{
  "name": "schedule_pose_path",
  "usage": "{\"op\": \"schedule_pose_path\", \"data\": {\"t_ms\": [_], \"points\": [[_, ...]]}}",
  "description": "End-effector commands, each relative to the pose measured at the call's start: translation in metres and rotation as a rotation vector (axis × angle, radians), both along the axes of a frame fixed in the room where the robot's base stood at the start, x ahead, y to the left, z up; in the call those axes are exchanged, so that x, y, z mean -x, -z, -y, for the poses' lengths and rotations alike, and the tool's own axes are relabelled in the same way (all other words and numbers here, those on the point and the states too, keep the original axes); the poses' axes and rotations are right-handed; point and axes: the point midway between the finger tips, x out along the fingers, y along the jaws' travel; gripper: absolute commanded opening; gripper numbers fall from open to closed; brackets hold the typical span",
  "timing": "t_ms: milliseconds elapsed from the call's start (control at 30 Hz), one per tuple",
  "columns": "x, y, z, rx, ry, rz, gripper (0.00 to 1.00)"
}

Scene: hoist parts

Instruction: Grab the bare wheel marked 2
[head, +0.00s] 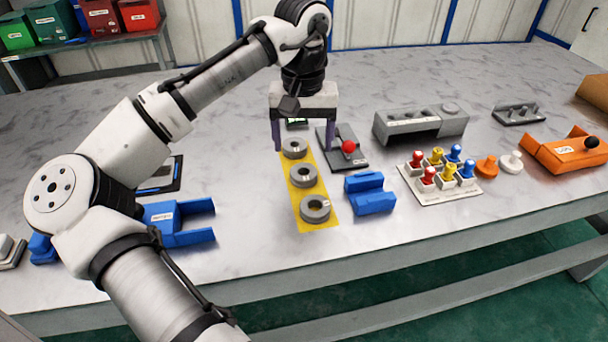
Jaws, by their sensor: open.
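Three bare grey wheels lie flat in a row on a yellow strip (301,222) on the bench: a far one (286,151), a middle one (294,179) and a near one (305,213). Each has a hole in its centre. Small marks show on them, but I cannot read which wheel is marked 2. My gripper (304,145) points down at the far end of the strip, around or above the far wheel. Its two fingers are spread apart, left and right of that wheel, with nothing visibly held. I cannot tell the exact fingertip height.
A grey plate with a red ball knob (348,146) stands close right of the far wheel. A blue block (370,198) is right of the near wheels, and a blue holder (185,232) is left. A white board (465,193) with coloured pegs stands further right. The bench front is clear.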

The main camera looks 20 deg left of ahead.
Motion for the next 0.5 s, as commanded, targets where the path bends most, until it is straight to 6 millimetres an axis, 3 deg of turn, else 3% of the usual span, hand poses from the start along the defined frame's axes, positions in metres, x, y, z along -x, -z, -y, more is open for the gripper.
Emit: {"op": "schedule_pose_path", "data": {"t_ms": [267,500], "points": [[0.002,0.023,0.000,-0.001,0.000,0.000,0.75],[0.006,0.058,0.003,-0.002,0.000,-0.001,0.75]]}}
